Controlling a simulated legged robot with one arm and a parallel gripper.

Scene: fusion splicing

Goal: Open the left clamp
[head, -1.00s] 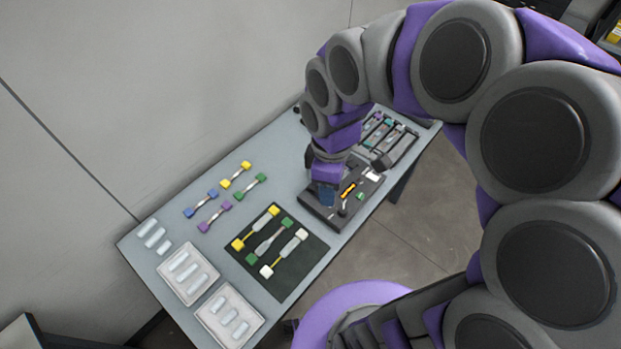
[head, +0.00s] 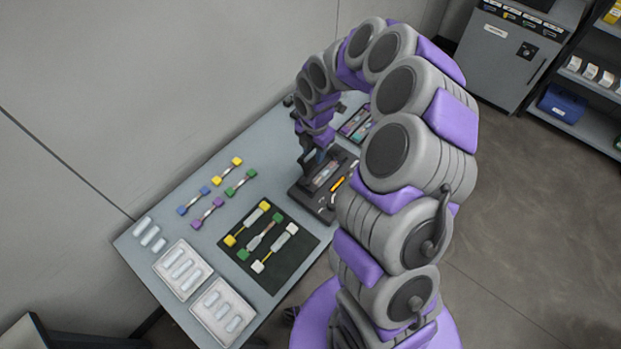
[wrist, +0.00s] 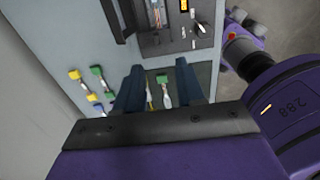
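The dark splicing device (head: 312,198) stands on the table, with a slot holding a pale and reddish strip and an orange display bar on top. In the wrist view the device (wrist: 203,42) lies at the top, beyond my fingertips. A dark upright block (wrist: 114,18), perhaps a raised lid, stands at its left side. I cannot clearly tell the left clamp from the other small parts. My gripper (wrist: 159,72) is open and empty, its two dark fingers apart. In the head view, my arm's end is above the device's far side; the fingertips are hard to make out.
A black mat (head: 284,277) with several colour-ended holders lies nearer on the table. More coloured holders (head: 207,213) lie left of it. Two white trays (head: 181,293) (head: 204,318) with pale tubes are at the near end. Another tray (head: 347,130) sits behind the device.

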